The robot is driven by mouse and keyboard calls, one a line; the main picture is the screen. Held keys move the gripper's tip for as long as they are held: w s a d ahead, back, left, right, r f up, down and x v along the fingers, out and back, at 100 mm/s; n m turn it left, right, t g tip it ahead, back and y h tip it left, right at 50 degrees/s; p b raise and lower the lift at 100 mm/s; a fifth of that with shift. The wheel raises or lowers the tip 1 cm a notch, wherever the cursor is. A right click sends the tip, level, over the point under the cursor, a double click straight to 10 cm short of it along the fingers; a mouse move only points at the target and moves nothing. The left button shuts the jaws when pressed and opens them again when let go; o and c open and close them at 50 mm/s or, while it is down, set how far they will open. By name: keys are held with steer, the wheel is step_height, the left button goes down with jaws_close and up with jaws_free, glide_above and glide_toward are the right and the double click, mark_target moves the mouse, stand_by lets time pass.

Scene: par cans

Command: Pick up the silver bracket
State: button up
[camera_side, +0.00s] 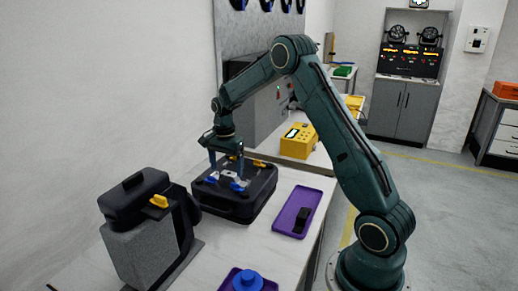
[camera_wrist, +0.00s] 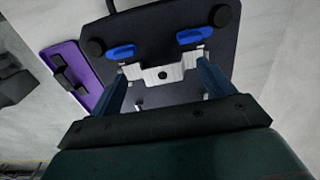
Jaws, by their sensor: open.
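The silver bracket (camera_wrist: 163,74) lies flat on the dark case (camera_side: 228,208) and has a dark round hole in its middle. Two blue clamps sit at its far edge in the wrist view, one at the left (camera_wrist: 121,52) and one at the right (camera_wrist: 194,36). My gripper (camera_side: 226,173) points down over the case with its jaws open. In the wrist view, its two blue-grey fingers stand on either side of the bracket. I cannot tell whether they touch it. In the side view, the bracket is small and partly hidden by the fingers.
A purple tray (camera_side: 291,225) with a black part (camera_side: 302,220) lies right of the case. Another purple tray with a blue round part (camera_side: 247,280) is at the front. A dark grey machine (camera_side: 148,240) stands left. A yellow box (camera_side: 299,141) is behind.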

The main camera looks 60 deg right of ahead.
mark_target(227, 175)
steer(key=shift+f, duration=1.25)
steer(key=c, duration=1.1)
steer(key=shift+c, duration=0.2)
steer(key=shift+r, duration=0.2)
step_height(227, 175, up, 20)
steer(key=shift+f, duration=0.15)
